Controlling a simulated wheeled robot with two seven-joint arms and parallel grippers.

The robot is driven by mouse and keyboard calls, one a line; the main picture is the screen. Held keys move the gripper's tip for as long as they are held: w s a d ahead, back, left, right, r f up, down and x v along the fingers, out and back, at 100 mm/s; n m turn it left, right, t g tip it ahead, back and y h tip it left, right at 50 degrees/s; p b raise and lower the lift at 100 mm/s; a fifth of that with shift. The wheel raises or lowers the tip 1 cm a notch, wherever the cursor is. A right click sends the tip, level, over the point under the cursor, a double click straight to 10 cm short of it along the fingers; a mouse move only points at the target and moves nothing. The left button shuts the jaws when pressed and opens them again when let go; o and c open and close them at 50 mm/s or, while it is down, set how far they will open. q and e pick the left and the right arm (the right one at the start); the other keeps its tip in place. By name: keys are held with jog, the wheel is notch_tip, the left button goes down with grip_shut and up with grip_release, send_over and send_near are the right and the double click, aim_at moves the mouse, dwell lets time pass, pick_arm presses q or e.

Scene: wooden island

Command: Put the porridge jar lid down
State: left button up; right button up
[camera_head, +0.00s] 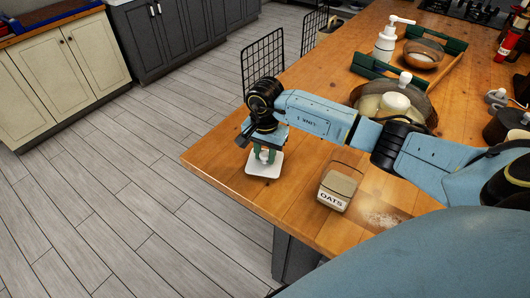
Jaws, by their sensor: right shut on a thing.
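The jar labelled OATS (337,188) stands upright on the wooden island top (225,160), and its top looks uncovered. My right gripper (264,151) points down near the island's left corner, left of the jar. It is shut on the knob of the white, square porridge jar lid (263,167). The lid is level, at or just above the wood; I cannot tell whether it touches. My left gripper is not in view.
Behind my right arm stand a glass bowl with a white piece (396,103), a white pump bottle (385,44) and a green tray (452,45) with a bowl (424,55). Pale crumbs (383,219) lie right of the jar. Black wire backs (262,62) stand beyond the island edge.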

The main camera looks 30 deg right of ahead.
aim_at(265, 153)
jog(key=shift+f, duration=0.15)
jog(key=o, duration=1.1)
jog(key=shift+r, duration=0.3)
notch_tip(265, 153, up, 12)
jog(key=shift+f+b, duration=0.1)
jog(key=shift+b, duration=0.5)
